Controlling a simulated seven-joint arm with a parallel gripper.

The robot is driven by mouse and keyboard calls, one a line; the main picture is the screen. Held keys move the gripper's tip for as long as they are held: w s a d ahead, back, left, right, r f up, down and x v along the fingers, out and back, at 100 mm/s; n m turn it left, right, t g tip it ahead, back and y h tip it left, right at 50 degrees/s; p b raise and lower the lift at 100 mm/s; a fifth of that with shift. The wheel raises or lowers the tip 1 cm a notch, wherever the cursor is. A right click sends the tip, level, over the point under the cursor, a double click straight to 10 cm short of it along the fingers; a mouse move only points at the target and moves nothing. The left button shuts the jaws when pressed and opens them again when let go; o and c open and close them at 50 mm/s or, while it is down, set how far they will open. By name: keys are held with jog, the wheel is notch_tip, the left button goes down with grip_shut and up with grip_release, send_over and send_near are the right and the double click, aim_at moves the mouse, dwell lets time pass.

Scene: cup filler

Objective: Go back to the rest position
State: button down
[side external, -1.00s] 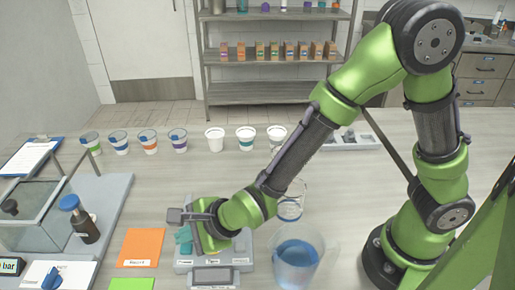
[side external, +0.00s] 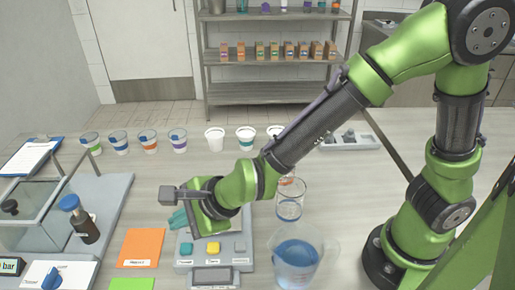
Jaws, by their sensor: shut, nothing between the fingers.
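My gripper (side external: 180,217) is at the lower middle of the side external view, above the far edge of a grey button panel (side external: 237,243). Its teal fingers point down to the left and are shut with nothing between them. My wrist hides the back of the panel.
A large beaker of blue liquid (side external: 296,265) stands right of the panel, with a clear glass beaker (side external: 290,205) behind it. Several cups (side external: 178,140) line the table's back. An orange card (side external: 141,247) lies left of the panel. A glass-walled box (side external: 35,212) stands at far left.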

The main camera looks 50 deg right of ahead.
jog(key=s+d+r+n+g+y, duration=0.2)
jog(key=s+d+r+n+g, duration=0.4)
jog(key=n, duration=0.7)
jog(key=s+d+r+n+t+h, duration=0.2)
jog(key=s+d+r, duration=0.1)
jog(key=d, duration=0.7)
jog(key=s+d+r+n+t+h, duration=0.2)
jog(key=d+r+t, duration=0.1)
jog(key=d, duration=0.7)
jog(key=shift+s+d+r, duration=0.15)
jog(key=shift+s+r, duration=0.1)
jog(key=shift+s, duration=0.15)
